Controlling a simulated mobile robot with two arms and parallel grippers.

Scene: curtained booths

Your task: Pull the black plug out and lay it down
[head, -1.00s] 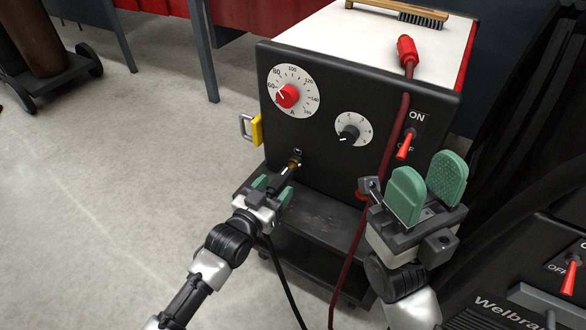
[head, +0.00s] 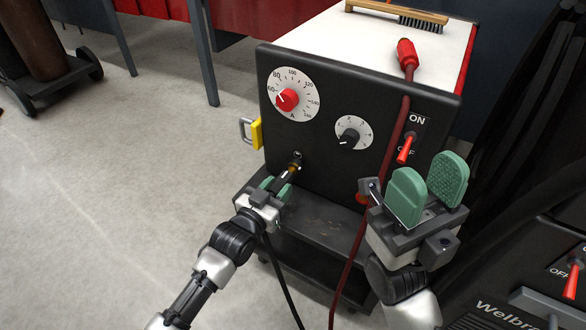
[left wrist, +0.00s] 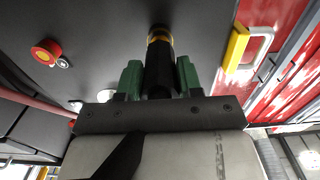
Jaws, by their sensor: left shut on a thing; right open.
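The black plug (left wrist: 160,68) sits at the socket (head: 296,157) low on the welding machine's dark front panel; its brass collar (left wrist: 160,36) meets the panel. In the head view the plug (head: 288,176) shows only partly, just ahead of my left gripper (head: 275,187). My left gripper's green fingers (left wrist: 158,78) are shut on the plug from both sides in the left wrist view. A black cable (head: 282,275) hangs below the left gripper. My right gripper (head: 427,180) is open and empty, in front of the machine's right side.
A red plug (head: 407,53) lies on the machine's white top (head: 340,35), its dark red cable (head: 387,155) hanging down the front near the red switch (head: 405,149). A wire brush (head: 400,15) lies behind. A dark shelf (head: 325,222) is below the panel.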

